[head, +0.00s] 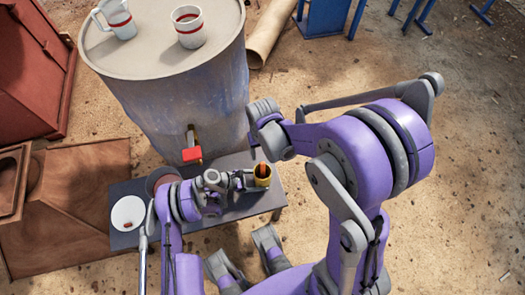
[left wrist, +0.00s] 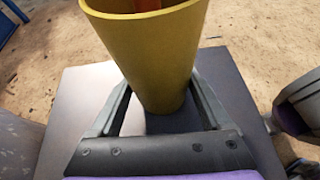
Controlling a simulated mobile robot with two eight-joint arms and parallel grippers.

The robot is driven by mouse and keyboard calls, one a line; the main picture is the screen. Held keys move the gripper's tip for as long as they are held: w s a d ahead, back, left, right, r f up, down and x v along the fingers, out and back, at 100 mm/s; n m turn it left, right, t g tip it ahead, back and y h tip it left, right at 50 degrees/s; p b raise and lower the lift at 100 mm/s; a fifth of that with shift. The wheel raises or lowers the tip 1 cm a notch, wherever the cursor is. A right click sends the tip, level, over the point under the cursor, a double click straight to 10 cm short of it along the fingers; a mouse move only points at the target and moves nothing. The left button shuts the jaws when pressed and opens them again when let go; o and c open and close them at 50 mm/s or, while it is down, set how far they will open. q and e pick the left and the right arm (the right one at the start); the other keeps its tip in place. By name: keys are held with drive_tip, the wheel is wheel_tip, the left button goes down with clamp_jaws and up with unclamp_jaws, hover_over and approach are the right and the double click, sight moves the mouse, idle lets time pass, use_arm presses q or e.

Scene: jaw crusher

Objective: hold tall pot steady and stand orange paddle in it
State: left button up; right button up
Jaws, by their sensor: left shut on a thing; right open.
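The tall yellow pot (head: 263,183) stands upright at the right end of the small grey table. In the left wrist view the pot (left wrist: 160,60) sits between the two fingers of my left gripper (left wrist: 163,88), which is shut on it. In the head view this left gripper (head: 247,181) reaches the pot from the left. The orange paddle (head: 262,170) shows inside the pot's mouth. A strip of the paddle (left wrist: 146,4) also shows at the top of the left wrist view; its lower end is hidden. My right gripper (head: 268,133) is open and empty, above the pot.
Sandy ground to the right is open.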

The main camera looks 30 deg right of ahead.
use_arm(q)
drive_tip(key=o, duration=0.8)
drive_tip(key=v, duration=1.2)
drive_tip(key=shift+f, duration=0.1)
